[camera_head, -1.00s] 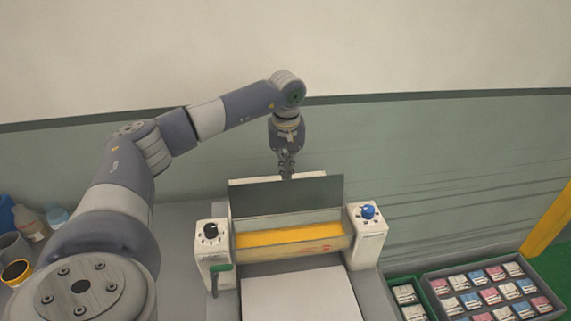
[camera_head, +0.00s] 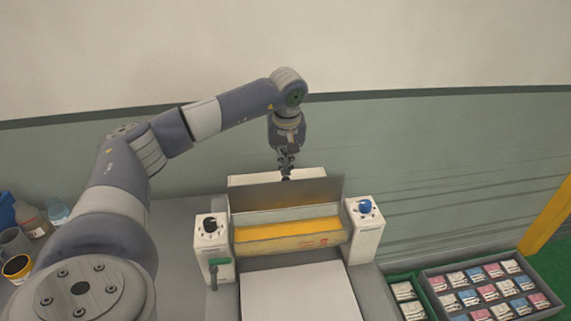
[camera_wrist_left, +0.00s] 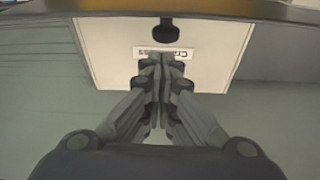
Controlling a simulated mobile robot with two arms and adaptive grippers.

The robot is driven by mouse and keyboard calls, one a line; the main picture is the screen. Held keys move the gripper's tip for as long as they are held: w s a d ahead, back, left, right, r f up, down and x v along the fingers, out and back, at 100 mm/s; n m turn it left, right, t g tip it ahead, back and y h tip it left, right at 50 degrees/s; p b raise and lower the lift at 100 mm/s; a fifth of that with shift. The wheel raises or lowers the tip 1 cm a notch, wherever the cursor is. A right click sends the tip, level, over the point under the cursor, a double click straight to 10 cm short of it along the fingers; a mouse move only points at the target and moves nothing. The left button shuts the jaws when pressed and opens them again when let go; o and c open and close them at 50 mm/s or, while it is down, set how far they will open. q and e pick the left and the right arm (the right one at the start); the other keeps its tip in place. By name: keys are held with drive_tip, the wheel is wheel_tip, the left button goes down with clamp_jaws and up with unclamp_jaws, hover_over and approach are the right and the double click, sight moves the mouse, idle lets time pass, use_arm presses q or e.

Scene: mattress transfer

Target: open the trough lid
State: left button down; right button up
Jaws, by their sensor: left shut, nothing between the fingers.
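The trough lid (camera_head: 285,194) is a dark flat panel standing raised along the back of the machine. Below it the open trough (camera_head: 290,229) shows a yellow strip inside. My left gripper (camera_head: 286,176) is shut and empty, just behind the lid's upper edge, pointing down. Whether it touches the lid I cannot tell. In the left wrist view my left gripper (camera_wrist_left: 161,62) shows its fingers together in front of a pale panel (camera_wrist_left: 110,52) with a label and a black knob. My right gripper is not in view.
A white sheet (camera_head: 297,293) lies in front. Bottles and cups stand far left; a tray of packets (camera_head: 428,276) is at right.

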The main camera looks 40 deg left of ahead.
use_arm(q)
drive_tip(key=v, duration=1.2)
drive_tip(key=shift+s+d, duration=0.15)
drive_tip(key=shift+d, duration=0.05)
